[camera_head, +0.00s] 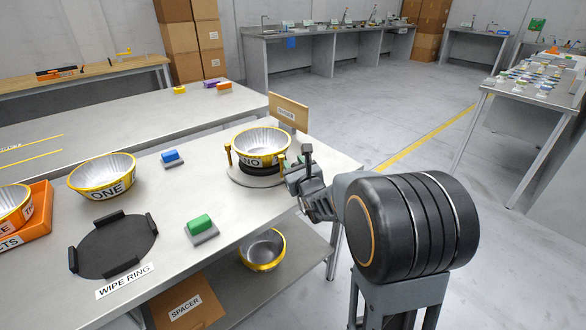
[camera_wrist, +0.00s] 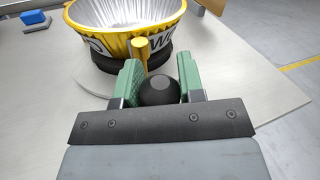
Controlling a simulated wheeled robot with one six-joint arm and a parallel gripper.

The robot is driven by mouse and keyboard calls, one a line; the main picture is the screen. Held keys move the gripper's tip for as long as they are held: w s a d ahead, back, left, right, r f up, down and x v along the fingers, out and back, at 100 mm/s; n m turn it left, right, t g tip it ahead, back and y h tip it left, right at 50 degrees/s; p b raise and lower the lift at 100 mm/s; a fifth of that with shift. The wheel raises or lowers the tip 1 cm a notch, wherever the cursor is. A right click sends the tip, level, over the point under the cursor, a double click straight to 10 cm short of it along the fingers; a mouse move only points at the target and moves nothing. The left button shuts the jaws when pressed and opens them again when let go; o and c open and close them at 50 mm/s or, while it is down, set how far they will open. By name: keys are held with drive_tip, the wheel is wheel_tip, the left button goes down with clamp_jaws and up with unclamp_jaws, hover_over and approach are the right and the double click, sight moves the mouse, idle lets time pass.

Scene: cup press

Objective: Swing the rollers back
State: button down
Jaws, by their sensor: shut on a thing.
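A yellow-rimmed silver bowl (camera_head: 262,143) sits on a black ring (camera_head: 262,169) over a round grey plate (camera_head: 238,177); its label is partly hidden. A yellow roller post (camera_head: 228,155) stands at the bowl's left side. In the wrist view, another yellow roller (camera_wrist: 141,50) stands close against the bowl (camera_wrist: 110,35), just beyond my fingers; I cannot tell if it touches. My gripper (camera_head: 293,166) is at the plate's right side. In the wrist view, the green fingers of my gripper (camera_wrist: 160,80) are shut on a black round knob (camera_wrist: 160,92).
A sign board (camera_head: 289,111) stands behind the bowl. Left on the table are bowl ONE (camera_head: 101,175), the black wipe ring (camera_head: 113,246), a green button (camera_head: 201,225), a blue button (camera_head: 172,157) and an orange bin (camera_head: 38,222). Another bowl (camera_head: 263,250) is on the shelf below.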

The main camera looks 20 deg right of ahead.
drive_tip(key=shift+w+d+r, duration=0.1)
drive_tip(key=shift+r, duration=0.05)
drive_tip(key=c, duration=0.8)
unclamp_jaws()
drive_tip(key=shift+o, duration=0.2)
drive_tip(key=s+b, duration=0.8)
drive_tip(key=s, duration=0.5)
drive_tip(key=shift+s, duration=0.4)
drive_tip(key=shift+d, duration=0.1)
